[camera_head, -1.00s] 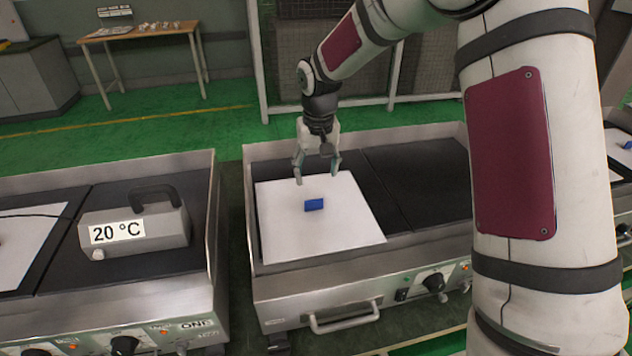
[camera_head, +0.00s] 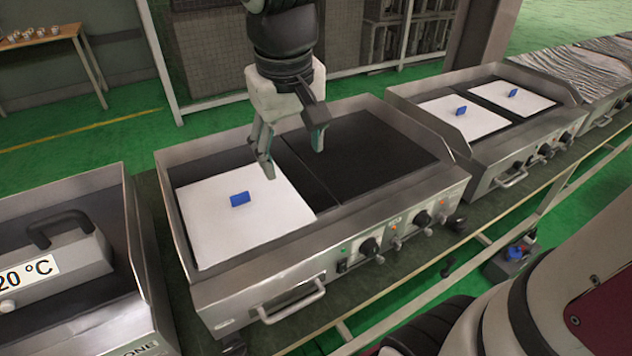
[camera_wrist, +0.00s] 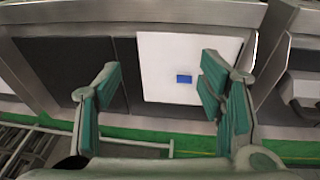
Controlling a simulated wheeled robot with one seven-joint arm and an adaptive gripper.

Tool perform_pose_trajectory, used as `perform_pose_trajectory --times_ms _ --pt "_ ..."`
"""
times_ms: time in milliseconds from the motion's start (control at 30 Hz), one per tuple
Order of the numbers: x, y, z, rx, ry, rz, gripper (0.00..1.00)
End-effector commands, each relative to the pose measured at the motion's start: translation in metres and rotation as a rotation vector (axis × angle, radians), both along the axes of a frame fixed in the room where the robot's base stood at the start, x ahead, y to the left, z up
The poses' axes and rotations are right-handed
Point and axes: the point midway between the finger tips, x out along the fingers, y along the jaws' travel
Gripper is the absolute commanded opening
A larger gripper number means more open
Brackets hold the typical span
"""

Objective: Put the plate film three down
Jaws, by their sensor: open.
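A white square plate film (camera_head: 246,216) with a small blue block (camera_head: 240,199) on it lies flat on the left half of the middle griddle (camera_head: 330,190). The film (camera_wrist: 165,68) and the blue block (camera_wrist: 184,79) also show in the wrist view. My gripper (camera_head: 295,162) is open and empty. In the head view it hangs above the middle griddle, at the right edge of the film. In the wrist view its two fingers (camera_wrist: 155,92) are wide apart, with nothing between the pads.
The right half of the middle griddle is bare black plate (camera_head: 365,150). A griddle to the right holds two white films (camera_head: 463,118) (camera_head: 511,96) with blue blocks. A metal box marked 20 °C (camera_head: 55,262) stands on the left griddle. A wooden table (camera_head: 45,38) stands at the back left.

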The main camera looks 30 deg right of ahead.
Motion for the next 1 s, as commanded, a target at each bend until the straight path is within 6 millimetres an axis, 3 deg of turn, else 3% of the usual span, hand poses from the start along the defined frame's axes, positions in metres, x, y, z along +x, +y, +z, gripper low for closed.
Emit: perform_pose_trajectory --times_ms 33,200,400,600,1000 --pt "-0.022 -0.002 0.006 0.005 -0.016 -0.002 0.63" --pt "-0.089 -0.006 0.006 0.04 -0.042 -0.005 0.63" --pt "-0.142 -0.005 -0.005 0.091 -0.066 0.003 0.63" --pt "-0.159 -0.003 -0.012 0.112 -0.074 0.01 0.63" --pt "-0.16 -0.003 -0.004 0.111 -0.085 0.011 0.63"
